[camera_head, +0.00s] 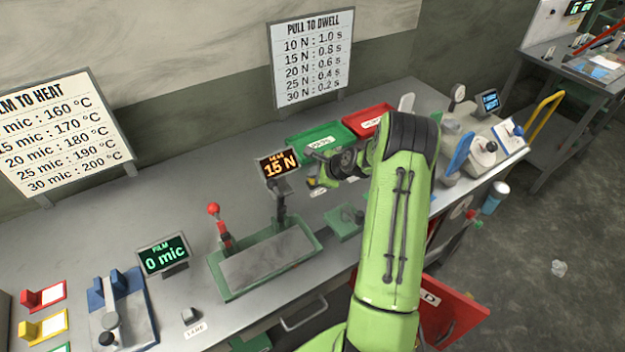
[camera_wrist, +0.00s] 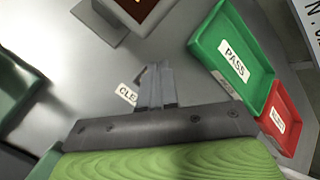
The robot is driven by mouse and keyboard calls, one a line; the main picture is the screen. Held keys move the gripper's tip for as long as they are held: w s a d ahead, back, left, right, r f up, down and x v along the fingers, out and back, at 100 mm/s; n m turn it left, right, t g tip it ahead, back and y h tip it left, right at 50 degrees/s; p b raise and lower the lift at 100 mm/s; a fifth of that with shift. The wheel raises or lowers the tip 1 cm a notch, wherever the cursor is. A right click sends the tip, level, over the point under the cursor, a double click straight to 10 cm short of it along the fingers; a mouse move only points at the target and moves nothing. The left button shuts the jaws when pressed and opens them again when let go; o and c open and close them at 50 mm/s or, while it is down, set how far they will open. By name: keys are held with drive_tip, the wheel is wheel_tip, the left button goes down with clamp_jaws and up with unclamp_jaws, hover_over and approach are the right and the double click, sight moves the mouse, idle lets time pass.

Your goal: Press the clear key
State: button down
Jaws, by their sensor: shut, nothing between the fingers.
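My gripper (camera_wrist: 154,72) is shut and empty in the wrist view, its fingers pointing down at the grey bench. A white label reading "CLE" (camera_wrist: 127,94) lies just left of the fingers, the rest of its text hidden behind them. The clear key itself is not visible; the fingers cover the spot beside the label. I cannot tell whether the fingertips touch it. In the head view my gripper (camera_head: 313,182) is low over the bench, just right of the display reading "15 N" (camera_head: 278,166).
A green PASS tray (camera_head: 318,139) and a red tray (camera_head: 368,119) stand behind my gripper. A green-framed machine with a red-knobbed lever (camera_head: 213,210) is at left. A film display reads "0 mic" (camera_head: 164,255). An open red drawer (camera_head: 455,310) juts out at front right.

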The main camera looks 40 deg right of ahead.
drive_tip(key=shift+f+b, duration=0.35)
drive_tip(key=shift+f, duration=0.15)
drive_tip(key=shift+r, duration=0.1)
idle(0.5)
drive_tip(key=shift+r+p, duration=0.7)
drive_tip(key=shift+r, duration=0.15)
wheel_tip(320, 180, up, 5)
drive_tip(key=p, duration=0.4)
drive_tip(key=shift+r, duration=0.1)
idle(0.4)
